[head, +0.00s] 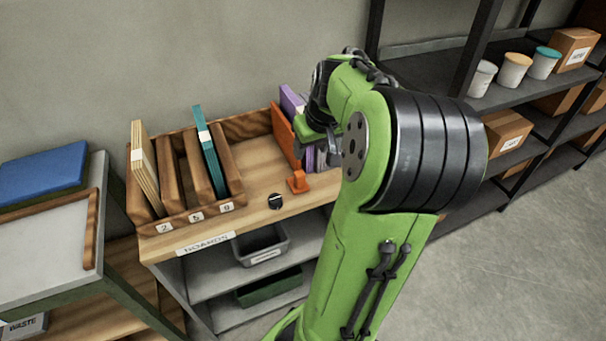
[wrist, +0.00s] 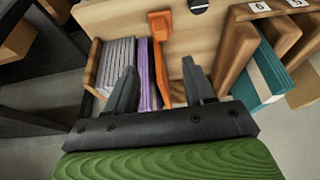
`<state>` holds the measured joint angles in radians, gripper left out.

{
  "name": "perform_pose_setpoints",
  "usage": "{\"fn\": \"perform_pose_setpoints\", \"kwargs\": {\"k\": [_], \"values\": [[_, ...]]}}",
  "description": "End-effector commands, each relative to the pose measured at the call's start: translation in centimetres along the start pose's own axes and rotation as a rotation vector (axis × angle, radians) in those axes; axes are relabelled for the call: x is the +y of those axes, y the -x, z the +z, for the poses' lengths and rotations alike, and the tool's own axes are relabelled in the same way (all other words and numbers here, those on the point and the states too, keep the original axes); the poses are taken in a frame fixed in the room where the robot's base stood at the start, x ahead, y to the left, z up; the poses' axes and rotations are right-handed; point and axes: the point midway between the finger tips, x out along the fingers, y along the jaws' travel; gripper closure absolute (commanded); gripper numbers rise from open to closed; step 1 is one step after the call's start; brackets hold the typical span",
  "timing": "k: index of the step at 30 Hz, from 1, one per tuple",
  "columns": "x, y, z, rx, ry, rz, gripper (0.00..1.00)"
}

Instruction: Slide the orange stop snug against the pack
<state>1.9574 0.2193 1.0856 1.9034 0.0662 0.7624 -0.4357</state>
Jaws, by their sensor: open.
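The orange stop (head: 284,136) is an upright plate with a small foot, standing on the wooden shelf top left of the pack in the head view. In the wrist view the stop (wrist: 163,72) shows between my two fingers. The pack of purple (wrist: 145,75) and grey (wrist: 117,58) volumes stands beside it; purple also shows in the head view (head: 291,100). My arm hides much of the pack in the head view.
A wooden divider rack (head: 232,165) with a teal volume (head: 207,145) stands left of the stop. A black round knob (head: 275,201) sits near the front edge. Bare wood lies between rack and stop. A wooden end panel (wrist: 92,66) bounds the pack's far side.

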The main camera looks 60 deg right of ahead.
Motion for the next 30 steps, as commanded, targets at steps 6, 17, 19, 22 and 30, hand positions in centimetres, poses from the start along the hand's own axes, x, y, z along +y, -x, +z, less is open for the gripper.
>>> {"fn": "perform_pose_setpoints", "kwargs": {"k": [6, 17, 19, 22, 30], "values": [[-0.2, -4.7, 0.2, -0.002, 0.003, -0.007, 0.47], [-0.2, -13.4, 0.2, -0.004, 0.003, -0.004, 0.47], [-0.1, -14.4, 0.2, -0.002, 0.003, -0.003, 0.47], [-0.1, -15.3, 0.1, -0.002, 0.002, -0.001, 0.47], [-0.1, -15.4, 0.1, -0.002, 0.001, 0.002, 0.47]]}}
